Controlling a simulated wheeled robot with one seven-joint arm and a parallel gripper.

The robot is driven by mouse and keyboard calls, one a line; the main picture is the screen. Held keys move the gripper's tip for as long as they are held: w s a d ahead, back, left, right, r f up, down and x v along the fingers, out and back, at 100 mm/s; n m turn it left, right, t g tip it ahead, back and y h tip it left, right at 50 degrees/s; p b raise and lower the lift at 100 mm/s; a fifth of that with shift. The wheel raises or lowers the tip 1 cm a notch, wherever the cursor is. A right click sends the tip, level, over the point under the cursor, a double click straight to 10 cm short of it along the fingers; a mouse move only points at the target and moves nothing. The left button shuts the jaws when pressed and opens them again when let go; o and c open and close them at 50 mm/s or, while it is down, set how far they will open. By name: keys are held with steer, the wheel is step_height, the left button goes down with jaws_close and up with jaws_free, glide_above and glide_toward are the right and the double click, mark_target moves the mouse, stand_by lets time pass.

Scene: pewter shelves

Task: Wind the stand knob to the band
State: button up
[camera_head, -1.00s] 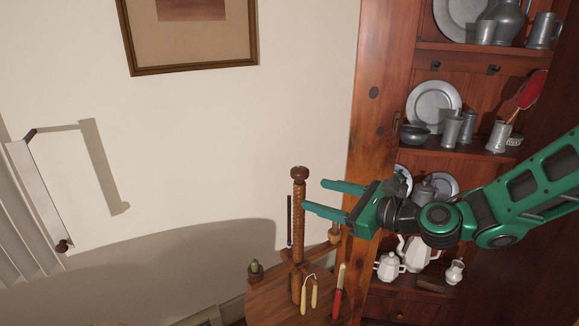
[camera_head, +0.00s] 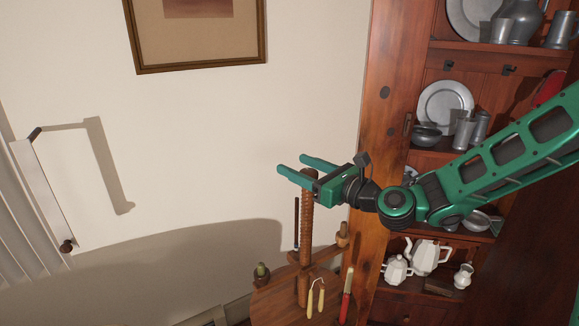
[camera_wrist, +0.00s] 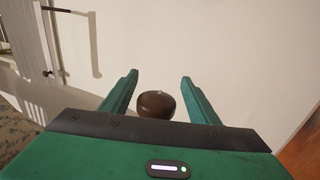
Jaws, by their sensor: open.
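The stand is a wooden piece with an upright threaded post (camera_head: 306,215) near the middle of the head view. Its dark brown round knob (camera_wrist: 155,105) shows in the wrist view between my two green fingers, with space on both sides. In the head view my gripper mostly hides the knob. My gripper (camera_head: 292,163) is open at the top of the post, its fingers pointing left; it also shows in the wrist view (camera_wrist: 159,77). I cannot make out a distinct band on the post.
A wooden cupboard (camera_head: 385,130) with pewter and white pots (camera_head: 427,256) stands to the right.

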steer(key=shift+w+a, duration=0.2)
steer(key=shift+a, duration=0.15)
steer(key=c, duration=1)
steer(key=shift+c, duration=0.2)
steer(key=shift+n+g+y, duration=0.3)
steer(key=shift+g, duration=0.1)
steer(key=shift+s+n+g+y, duration=0.15)
steer(key=shift+n+g+y, duration=0.25)
steer(key=shift+n+g, duration=0.15)
steer(key=n+g+y, duration=0.1)
steer(key=g, duration=0.1)
steer(key=s+n+g, duration=0.1)
steer(key=g, duration=0.1)
steer(key=n+g+y, duration=0.1)
steer(key=n+g, duration=0.1)
steer(key=shift+s+a+f+y, duration=0.1)
steer(key=shift+s+a+y, duration=0.05)
steer(key=shift+a+y, duration=0.15)
steer(key=shift+s+d+n+g+h, duration=0.45)
steer(key=shift+s+n+g+h, duration=0.35)
steer(key=shift+n+g+h, duration=2)
steer(key=shift+s+d+n+g+h, duration=0.65)
steer(key=shift+n+g+h, duration=1.1)
steer(key=shift+n+g, duration=2)
steer(key=shift+s+d+n+g+h, duration=0.3)
steer(key=shift+s+n+g+h, duration=0.6)
steer(key=shift+n+g+h, duration=2.4)
